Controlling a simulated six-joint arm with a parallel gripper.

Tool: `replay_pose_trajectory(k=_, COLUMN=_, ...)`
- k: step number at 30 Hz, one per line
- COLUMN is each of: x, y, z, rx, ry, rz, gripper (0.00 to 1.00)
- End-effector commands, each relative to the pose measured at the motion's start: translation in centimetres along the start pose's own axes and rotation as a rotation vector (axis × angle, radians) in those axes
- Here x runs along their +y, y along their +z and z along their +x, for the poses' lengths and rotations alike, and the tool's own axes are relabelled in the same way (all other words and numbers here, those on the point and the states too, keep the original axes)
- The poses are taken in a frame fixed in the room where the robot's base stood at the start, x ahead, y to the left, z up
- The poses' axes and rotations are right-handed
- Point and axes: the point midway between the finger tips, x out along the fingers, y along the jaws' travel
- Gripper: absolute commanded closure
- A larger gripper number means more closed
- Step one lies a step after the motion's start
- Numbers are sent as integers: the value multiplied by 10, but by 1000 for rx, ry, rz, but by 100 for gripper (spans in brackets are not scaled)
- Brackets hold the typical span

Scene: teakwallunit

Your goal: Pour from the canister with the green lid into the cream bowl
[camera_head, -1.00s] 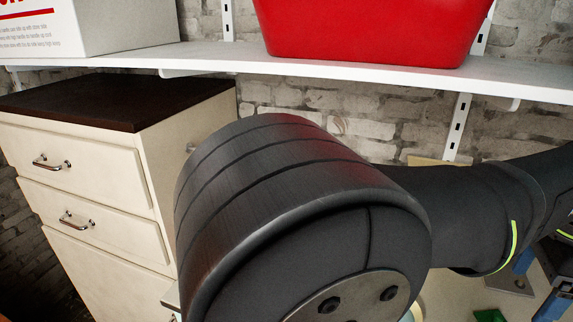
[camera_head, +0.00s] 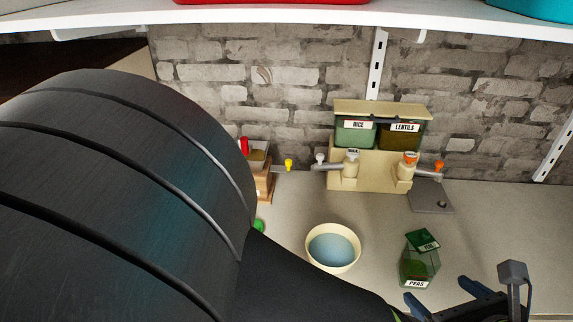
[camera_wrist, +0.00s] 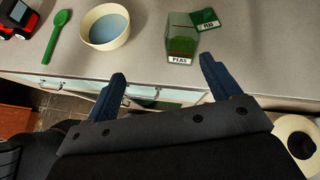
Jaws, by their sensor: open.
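The clear green canister labelled PEAS (camera_head: 416,271) stands on the counter, right of the cream bowl (camera_head: 333,270). Its green lid (camera_head: 423,240) shows at the canister's top; in the wrist view the lid (camera_wrist: 206,18) appears off to the right side of the canister (camera_wrist: 182,42), and I cannot tell whether it is attached. The bowl has a blue inside and looks empty; it also shows upper left in the wrist view (camera_wrist: 118,40). My gripper (camera_wrist: 163,70) is open and empty, its blue fingers on the near side of the canister, apart from it.
A cream dispenser (camera_head: 345,181) with RICE and LENTILS bins stands at the back wall. A green spoon (camera_wrist: 57,38) and a red-black object (camera_wrist: 18,18) lie left of the bowl. A white shelf (camera_head: 290,16) hangs above. The counter between bowl and canister is clear.

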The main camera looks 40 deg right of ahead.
Motion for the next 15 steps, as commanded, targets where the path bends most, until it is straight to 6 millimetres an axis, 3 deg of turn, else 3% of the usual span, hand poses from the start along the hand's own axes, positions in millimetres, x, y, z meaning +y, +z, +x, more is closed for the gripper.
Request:
replay_pose_trajectory(k=3, x=2, y=-12, z=-15, rx=-94, ry=-135, rz=148, gripper=18)
replay_pose_trajectory(k=8, x=2, y=-19, z=-26, rx=-160, ry=-230, rz=245, gripper=18)
replay_pose_trajectory(k=11, x=0, y=-19, z=-22, rx=-172, ry=-243, rz=260, gripper=18)
replay_pose_trajectory(k=15, x=-4, y=-16, z=-4, rx=-172, ry=-239, rz=260, gripper=18)
